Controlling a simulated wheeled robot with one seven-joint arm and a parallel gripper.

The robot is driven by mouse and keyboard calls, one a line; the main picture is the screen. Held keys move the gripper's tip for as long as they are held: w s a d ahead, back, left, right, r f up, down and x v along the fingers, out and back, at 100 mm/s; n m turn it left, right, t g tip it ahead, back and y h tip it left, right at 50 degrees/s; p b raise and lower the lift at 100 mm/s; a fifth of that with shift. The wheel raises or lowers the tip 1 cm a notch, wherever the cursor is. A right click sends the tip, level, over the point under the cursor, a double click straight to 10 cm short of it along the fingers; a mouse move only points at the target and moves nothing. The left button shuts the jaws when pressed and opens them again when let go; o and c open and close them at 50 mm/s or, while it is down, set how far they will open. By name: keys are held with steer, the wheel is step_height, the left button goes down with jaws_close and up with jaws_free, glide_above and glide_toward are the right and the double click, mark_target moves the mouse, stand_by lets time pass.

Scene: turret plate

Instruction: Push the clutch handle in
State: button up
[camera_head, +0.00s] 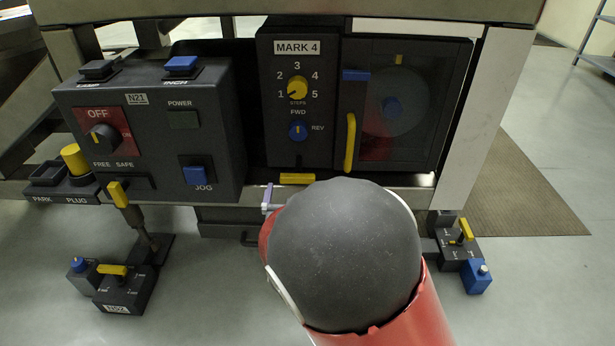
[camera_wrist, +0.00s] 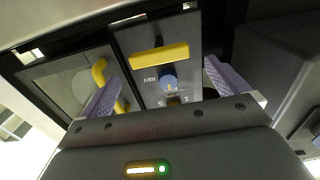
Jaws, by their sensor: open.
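A yellow bar handle (camera_head: 297,178) sits at the bottom of the MARK 4 panel (camera_head: 283,130); no label naming it as the clutch can be read. In the wrist view the same yellow bar (camera_wrist: 158,56) lies crosswise ahead, beyond the gap between my fingers. My gripper (camera_wrist: 163,72) is open and empty, with one lilac finger on each side of the view. In the head view only one lilac finger (camera_head: 267,197) shows, just below and left of the bar; my arm hides the rest. I see no contact with the bar.
A blue REV knob (camera_head: 298,131) and yellow STEPS knob (camera_head: 297,88) sit above the bar. Right is a dark see-through door with a yellow handle (camera_head: 349,143). Left, the N21 control box (camera_head: 150,130) juts out, with another yellow handle (camera_head: 118,194) below it.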

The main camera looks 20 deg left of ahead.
mark_target(298, 165)
steer(key=x, duration=0.6)
steer(key=shift+c, duration=0.5)
steer(key=shift+w, duration=0.1)
steer(key=c, duration=1.3)
steer(key=b+x, duration=0.1)
steer(key=x, duration=0.2)
steer(key=shift+w, duration=0.15)
steer(key=shift+w+a+r, duration=0.1)
steer(key=shift+w, duration=0.1)
steer(key=o, duration=1.4)
steer(key=shift+w, duration=0.1)
